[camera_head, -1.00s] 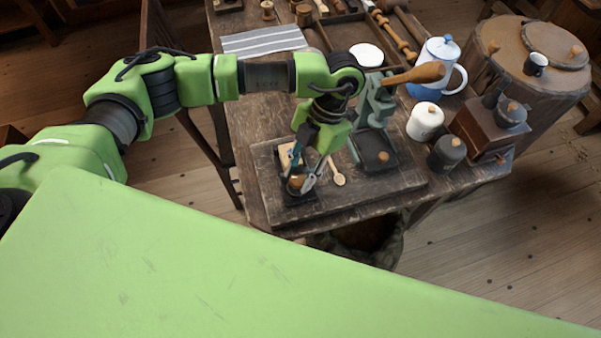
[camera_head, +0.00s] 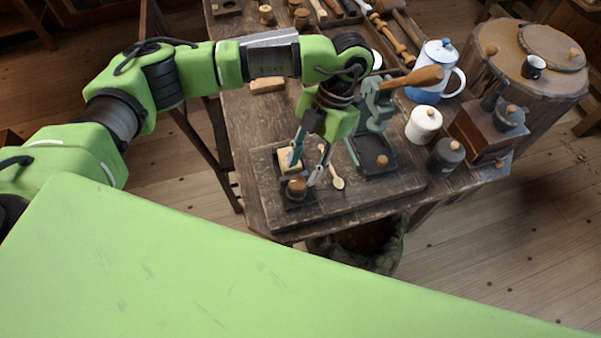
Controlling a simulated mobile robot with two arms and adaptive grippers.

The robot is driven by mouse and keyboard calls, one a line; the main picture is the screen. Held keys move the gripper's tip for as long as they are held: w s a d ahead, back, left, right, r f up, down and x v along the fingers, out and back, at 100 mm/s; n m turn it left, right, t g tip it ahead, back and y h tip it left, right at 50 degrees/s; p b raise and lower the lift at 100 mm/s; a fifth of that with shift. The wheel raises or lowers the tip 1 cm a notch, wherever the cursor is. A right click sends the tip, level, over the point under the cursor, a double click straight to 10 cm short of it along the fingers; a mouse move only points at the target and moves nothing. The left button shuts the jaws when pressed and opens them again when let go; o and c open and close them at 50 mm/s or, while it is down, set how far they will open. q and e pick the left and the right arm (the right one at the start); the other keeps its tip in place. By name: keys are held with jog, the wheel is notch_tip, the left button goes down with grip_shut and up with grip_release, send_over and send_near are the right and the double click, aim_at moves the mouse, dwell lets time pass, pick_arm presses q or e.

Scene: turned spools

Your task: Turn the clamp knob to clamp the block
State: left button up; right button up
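The small clamp has a dark base (camera_head: 299,202) on the worn wooden board on the bench. Its round brown wooden knob (camera_head: 296,186) sits on the front part. A pale wooden block (camera_head: 288,160) lies in the clamp behind the knob, partly covered by a gripper finger. My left gripper (camera_head: 303,174) points down just behind and above the knob with its two fingers spread apart. One finger is at the block's side, the other right of the knob. Nothing shows between them; whether a finger touches the clamp, I cannot tell. My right gripper is not in view.
A white jar (camera_head: 423,123), a dark jar (camera_head: 446,154) and an enamel pot (camera_head: 433,69) stand further right. A loose wooden block (camera_head: 267,85) lies behind.

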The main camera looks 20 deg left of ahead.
pick_arm(q)
jog(key=v, duration=0.8)
jog(key=shift+f, duration=0.1)
